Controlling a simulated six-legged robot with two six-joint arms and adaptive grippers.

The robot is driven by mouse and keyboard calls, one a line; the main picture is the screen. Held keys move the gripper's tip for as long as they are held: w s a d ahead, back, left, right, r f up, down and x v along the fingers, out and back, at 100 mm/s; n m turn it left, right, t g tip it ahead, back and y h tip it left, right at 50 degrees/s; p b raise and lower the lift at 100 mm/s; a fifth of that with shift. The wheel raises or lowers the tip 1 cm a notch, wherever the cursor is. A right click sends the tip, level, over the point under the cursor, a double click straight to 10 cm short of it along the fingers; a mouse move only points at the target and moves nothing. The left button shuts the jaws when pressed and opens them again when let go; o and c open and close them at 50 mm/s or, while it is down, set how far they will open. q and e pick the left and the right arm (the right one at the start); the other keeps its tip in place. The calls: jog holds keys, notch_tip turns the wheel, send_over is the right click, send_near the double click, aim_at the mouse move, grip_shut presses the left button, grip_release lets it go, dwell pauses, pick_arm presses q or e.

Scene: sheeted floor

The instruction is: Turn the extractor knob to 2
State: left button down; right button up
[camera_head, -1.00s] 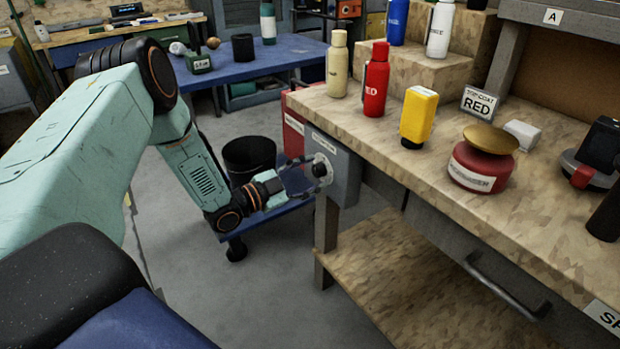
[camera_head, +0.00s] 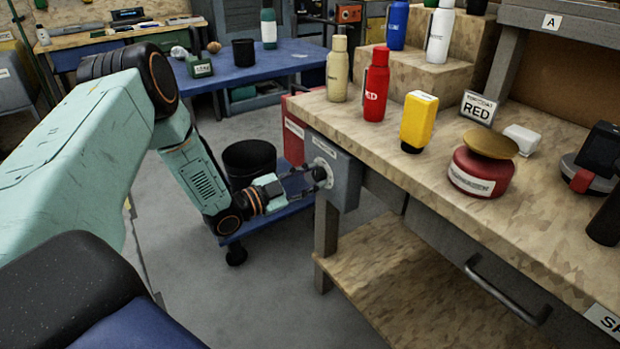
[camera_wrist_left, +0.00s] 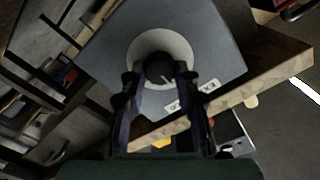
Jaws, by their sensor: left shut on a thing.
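The extractor knob is a round black knob (camera_wrist_left: 160,69) with a light pointer mark, set in a pale round dial (camera_wrist_left: 136,49) on a grey box (camera_head: 345,185). The box is fixed at the left end of the workbench. My left gripper (camera_wrist_left: 156,78) is shut on the knob, one finger on each side of it. In the head view the left gripper (camera_head: 314,180) reaches the dial from the left, and its fingers partly cover the knob. The dial's numbers are too small to read. My right gripper is not in view.
The workbench (camera_head: 440,190) holds a beige bottle (camera_head: 337,70), a red bottle (camera_head: 375,85), a yellow container (camera_head: 418,122) and a red jar (camera_head: 481,172). A blue cart (camera_head: 265,222) with a black bin (camera_head: 249,160) stands behind my left gripper. Grey floor is clear below.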

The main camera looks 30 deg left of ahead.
pick_arm(q)
jog(key=m+p, duration=0.2)
jog(key=m, duration=0.2)
jog(key=shift+d+r+p, duration=0.1)
jog(key=shift+p, duration=0.3)
jog(key=m+p, duration=0.2)
jog(key=m, duration=0.2)
jog(key=m+p, duration=0.3)
jog(key=m, duration=0.1)
jog(key=shift+w+m+p, duration=0.1)
jog(key=shift+m+p, duration=0.85)
jog(key=shift+m, duration=0.85)
jog(key=c, duration=1)
grip_release()
jog(key=shift+f, duration=0.2)
